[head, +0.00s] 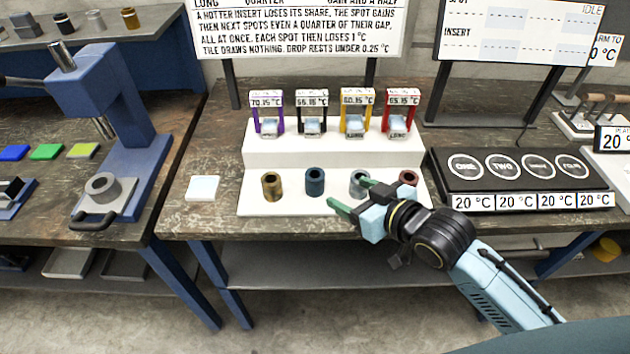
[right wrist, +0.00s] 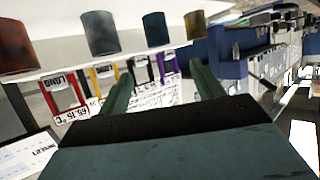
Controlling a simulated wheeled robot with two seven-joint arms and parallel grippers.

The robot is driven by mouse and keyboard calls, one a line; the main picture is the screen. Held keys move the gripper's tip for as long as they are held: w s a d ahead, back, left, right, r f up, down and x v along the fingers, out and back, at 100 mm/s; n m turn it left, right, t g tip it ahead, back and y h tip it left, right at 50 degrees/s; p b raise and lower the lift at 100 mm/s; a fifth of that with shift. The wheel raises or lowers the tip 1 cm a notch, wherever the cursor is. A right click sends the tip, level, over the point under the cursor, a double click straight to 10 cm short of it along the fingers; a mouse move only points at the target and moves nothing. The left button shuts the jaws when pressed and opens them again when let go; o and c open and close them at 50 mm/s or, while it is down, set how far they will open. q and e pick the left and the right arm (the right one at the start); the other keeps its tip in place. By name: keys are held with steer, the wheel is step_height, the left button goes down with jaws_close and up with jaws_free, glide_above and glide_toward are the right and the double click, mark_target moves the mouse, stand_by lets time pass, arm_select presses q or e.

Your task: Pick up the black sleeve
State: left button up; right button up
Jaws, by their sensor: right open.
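A black U-shaped holder (head: 311,127), reading about 55 °C, stands on the white step between a purple and a yellow one. It shows upside down in the right wrist view (right wrist: 140,72). A small dark cylinder (head: 63,23) is on the back-left shelf; I cannot tell which of these two is the black sleeve. My right gripper (head: 350,196) is open and empty, its green fingertips near the grey-blue cylinder (head: 359,184) on the front step, partly hiding it. The fingers also show apart in the right wrist view (right wrist: 163,82). My left gripper is out of view.
Brass (head: 271,187), dark blue (head: 315,182) and red-brown (head: 407,178) cylinders share the front step. A white tile (head: 202,188) lies left, a blue press (head: 120,130) further left. A black four-spot plate (head: 490,187) is right.

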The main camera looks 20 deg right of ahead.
mark_target(316, 176)
steer(key=b+x, duration=0.1)
steer(key=x, duration=1.1)
steer(key=shift+w, duration=0.1)
steer(key=shift+r, duration=0.1)
steer(key=c, duration=1.3)
